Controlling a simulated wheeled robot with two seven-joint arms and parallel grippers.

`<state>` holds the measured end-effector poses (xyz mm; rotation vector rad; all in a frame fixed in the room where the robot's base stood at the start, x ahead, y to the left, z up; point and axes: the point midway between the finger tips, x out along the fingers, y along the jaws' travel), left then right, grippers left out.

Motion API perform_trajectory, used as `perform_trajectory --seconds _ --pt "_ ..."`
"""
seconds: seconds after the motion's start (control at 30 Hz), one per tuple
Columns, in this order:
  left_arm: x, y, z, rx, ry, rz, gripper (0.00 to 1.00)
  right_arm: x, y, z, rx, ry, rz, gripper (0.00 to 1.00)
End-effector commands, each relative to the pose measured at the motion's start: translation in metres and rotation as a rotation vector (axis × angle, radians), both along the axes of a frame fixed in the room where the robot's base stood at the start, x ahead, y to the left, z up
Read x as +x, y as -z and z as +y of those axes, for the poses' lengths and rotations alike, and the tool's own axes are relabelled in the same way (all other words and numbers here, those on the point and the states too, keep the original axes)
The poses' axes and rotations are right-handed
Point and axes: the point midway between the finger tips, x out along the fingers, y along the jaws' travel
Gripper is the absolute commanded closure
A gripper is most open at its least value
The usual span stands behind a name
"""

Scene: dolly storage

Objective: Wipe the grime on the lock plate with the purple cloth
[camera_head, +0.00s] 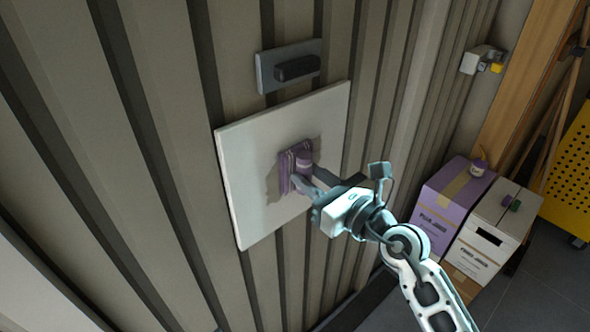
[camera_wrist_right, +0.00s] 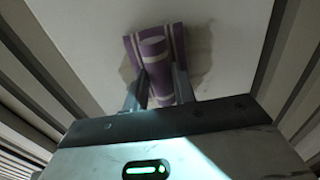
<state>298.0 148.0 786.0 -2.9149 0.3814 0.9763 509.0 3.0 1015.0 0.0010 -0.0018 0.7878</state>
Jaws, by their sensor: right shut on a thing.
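The white lock plate (camera_head: 245,165) is fixed to the ribbed metal wall. A grey-brown grime patch (camera_head: 273,184) shows on it around the purple cloth (camera_head: 288,165). My right gripper (camera_head: 306,180) is shut on the cloth and holds it at the plate, over the grime. In the right wrist view the striped purple and white cloth (camera_wrist_right: 154,62) sits between the two fingers (camera_wrist_right: 158,85), with grime (camera_wrist_right: 200,48) showing to both sides. I cannot tell how firmly the cloth touches the plate. My left gripper is not in view.
A dark handle on a grey plate (camera_head: 270,72) is mounted above the lock plate. A purple box (camera_head: 437,217) and a white box (camera_head: 478,245) stand at the right, with small items on top. A yellow perforated panel (camera_head: 570,185) is at the far right.

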Motion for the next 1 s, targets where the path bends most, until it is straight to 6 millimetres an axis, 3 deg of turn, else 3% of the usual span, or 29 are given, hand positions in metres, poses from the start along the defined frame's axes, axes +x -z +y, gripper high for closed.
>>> perform_trajectory --seconds 0.2,0.6,1.0 --pt "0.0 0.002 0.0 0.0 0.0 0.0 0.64 0.003 0.0 -0.003 -0.001 0.002 -0.002 0.99" --pt "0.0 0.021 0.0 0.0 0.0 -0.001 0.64 0.03 0.001 -0.03 -0.001 0.001 -0.002 0.99" --pt "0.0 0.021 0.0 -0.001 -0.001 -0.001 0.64 0.033 0.0 -0.033 0.001 0.002 -0.001 0.99"
